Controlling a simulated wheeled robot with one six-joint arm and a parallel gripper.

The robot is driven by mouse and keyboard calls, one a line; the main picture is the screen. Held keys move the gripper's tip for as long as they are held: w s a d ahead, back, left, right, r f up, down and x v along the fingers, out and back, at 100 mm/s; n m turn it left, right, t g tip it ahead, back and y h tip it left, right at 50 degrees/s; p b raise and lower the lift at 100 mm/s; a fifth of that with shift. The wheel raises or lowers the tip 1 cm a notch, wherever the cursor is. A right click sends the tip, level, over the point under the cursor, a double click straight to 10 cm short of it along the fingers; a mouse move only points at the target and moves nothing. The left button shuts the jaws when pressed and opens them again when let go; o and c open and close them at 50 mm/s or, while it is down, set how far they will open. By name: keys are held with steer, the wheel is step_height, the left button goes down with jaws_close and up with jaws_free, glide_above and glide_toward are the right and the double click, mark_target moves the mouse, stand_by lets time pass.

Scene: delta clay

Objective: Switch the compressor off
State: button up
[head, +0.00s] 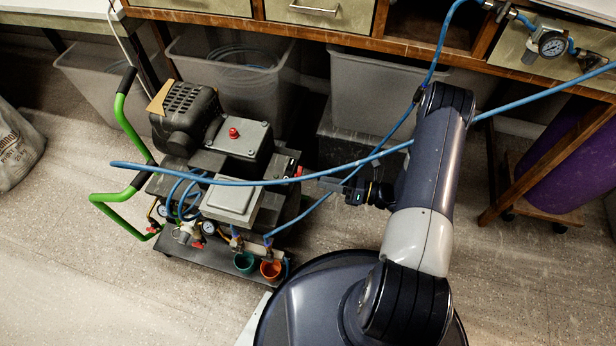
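The compressor (238,140) stands on the floor at left of centre, with a black ribbed motor head, a grey box and green handles. A red knob (233,132) sits on top of the grey box. A smaller red part (298,171) shows at its right side. A pale square cover (232,200) lies lower down. My gripper (328,184) points left, beside the compressor's right side and apart from it. It is small and dark here, and its finger opening cannot be made out. Which part is the power switch cannot be told.
A blue hose (250,183) crosses over the compressor and passes by my arm. A workbench (340,40) with drawers runs along the back, with clear bins (235,75) beneath. A pressure gauge (552,43) hangs at right. A sack (15,150) lies far left. Floor at front left is clear.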

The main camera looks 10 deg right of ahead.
mark_target(298, 173)
steer(key=b+x, duration=0.1)
steer(key=x, duration=0.5)
steer(key=shift+a, duration=0.1)
steer(key=shift+c, duration=0.2)
jaws_close()
